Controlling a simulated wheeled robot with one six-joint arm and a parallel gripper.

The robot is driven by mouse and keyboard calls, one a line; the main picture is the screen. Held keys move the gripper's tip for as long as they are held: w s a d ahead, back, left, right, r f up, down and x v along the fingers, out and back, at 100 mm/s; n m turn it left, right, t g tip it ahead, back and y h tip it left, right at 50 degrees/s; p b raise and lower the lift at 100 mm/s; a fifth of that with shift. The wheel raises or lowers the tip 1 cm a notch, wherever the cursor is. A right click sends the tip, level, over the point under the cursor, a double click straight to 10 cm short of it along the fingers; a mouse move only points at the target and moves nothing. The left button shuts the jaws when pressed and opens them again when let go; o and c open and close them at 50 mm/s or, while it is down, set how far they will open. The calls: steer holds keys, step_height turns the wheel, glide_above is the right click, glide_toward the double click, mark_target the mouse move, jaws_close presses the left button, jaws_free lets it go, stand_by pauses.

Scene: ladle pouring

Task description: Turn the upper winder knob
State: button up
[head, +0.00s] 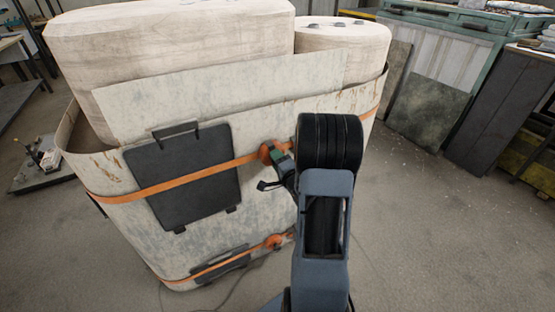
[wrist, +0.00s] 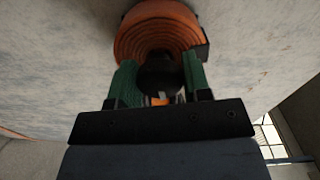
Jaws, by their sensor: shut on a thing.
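The upper winder (head: 267,151) is an orange disc on the upper orange strap of a pale, worn wrapped bin. In the wrist view it shows as a ribbed orange spool (wrist: 160,28) at the top. A dark round knob (wrist: 160,75) sits in front of the spool, between the green fingers of my gripper (wrist: 158,80). My gripper is shut on the knob. In the head view my gripper (head: 277,158) is at the upper winder, partly hidden by my arm. The lower winder (head: 274,241) is an orange disc on the lower strap.
The pale bin (head: 110,235) holds large whitish cylinders (head: 180,45). A dark panel (head: 185,180) lies on its front, left of my gripper, under the upper strap (head: 150,188). Teal crates and dark slabs (head: 500,110) stand at the right. The floor (head: 420,220) right of my arm is clear.

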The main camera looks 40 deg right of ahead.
stand_by(0.3)
steer(key=o, duration=0.9)
steer(key=shift+s, duration=0.1)
steer(key=shift+s+a+p, duration=0.3)
steer(key=shift+s+p, duration=1.25)
steer(key=shift+s, duration=0.7)
steer(key=shift+s+a+p, duration=0.3)
steer(key=shift+s+p, duration=1.25)
steer(key=shift+s, duration=0.7)
steer(key=shift+s+a+p, duration=0.3)
steer(key=shift+s+p, duration=1.25)
steer(key=shift+s, duration=0.7)
